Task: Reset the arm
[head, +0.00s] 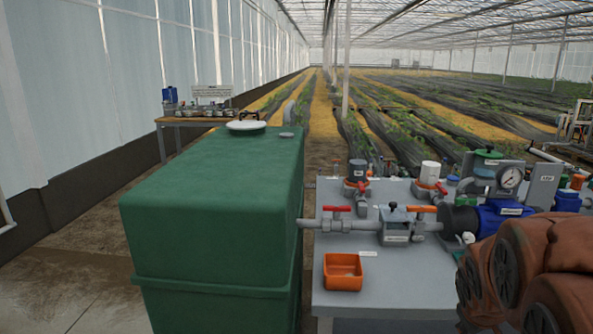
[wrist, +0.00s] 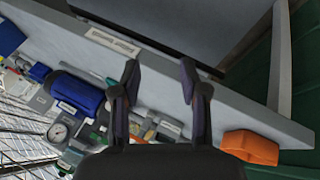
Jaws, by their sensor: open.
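My gripper (wrist: 160,75) shows in the wrist view with its two dark fingers apart and nothing between them. Behind the fingers is the grey skid bench (wrist: 225,95), which looks tilted in this view. The brown-orange links of my arm fill the lower right of the head view. The gripper itself is not visible in the head view. Whether the fingers touch anything cannot be told, but they look clear of the bench.
A large green tank (head: 215,210) stands left of the bench (head: 385,290). The bench carries an orange bin (head: 343,272), grey pipework with red-handled valves (head: 337,209), a blue pump (head: 500,217) and a pressure gauge (head: 510,177). Floor at far left is clear.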

